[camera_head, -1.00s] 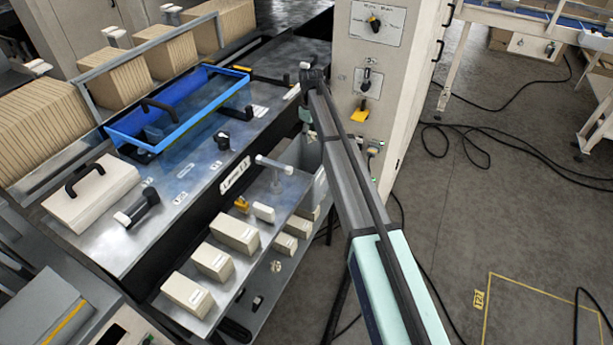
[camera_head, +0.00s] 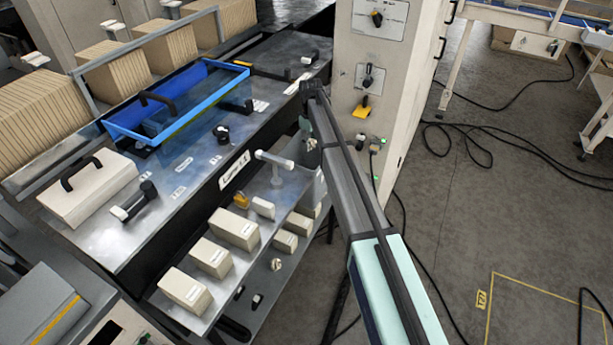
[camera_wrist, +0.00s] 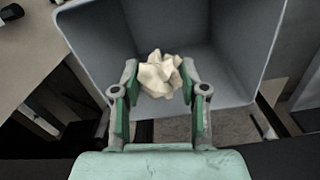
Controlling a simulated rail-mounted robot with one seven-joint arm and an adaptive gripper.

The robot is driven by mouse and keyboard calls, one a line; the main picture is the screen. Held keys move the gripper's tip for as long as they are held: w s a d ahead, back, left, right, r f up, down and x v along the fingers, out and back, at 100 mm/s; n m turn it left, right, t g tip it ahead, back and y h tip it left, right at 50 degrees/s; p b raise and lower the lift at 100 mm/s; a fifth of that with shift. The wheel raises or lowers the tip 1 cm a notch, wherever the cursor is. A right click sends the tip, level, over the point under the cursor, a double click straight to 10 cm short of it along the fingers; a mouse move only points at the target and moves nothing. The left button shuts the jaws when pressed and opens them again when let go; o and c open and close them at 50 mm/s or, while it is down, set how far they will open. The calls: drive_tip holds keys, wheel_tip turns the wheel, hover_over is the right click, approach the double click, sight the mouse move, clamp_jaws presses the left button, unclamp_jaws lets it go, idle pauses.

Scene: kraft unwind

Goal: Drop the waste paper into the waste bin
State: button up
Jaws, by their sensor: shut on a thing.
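The waste paper (camera_wrist: 158,74) is a crumpled cream ball between the fingertips of my gripper (camera_wrist: 159,78) in the wrist view. My gripper is shut on it. The waste bin (camera_wrist: 101,45) is a grey open-topped box, and its mouth and inner walls show behind and around the paper. The paper appears at or over the bin's opening; its exact height against the rim cannot be told. In the head view a part of the bin (camera_head: 307,185) shows beside the bench, and my arm covers much of it and of my gripper.
A metal shelf with several cream boxes (camera_head: 234,229) lies left of the bin. A bench with a blue frame (camera_head: 178,123) stands further left. A tall control cabinet (camera_head: 371,125) rises behind my arm. Open floor with cables lies to the right.

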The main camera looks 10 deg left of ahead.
drive_tip(key=o, duration=0.8)
wheel_tip(320, 180, up, 12)
drive_tip(key=shift+r, duration=0.1)
idle(0.5)
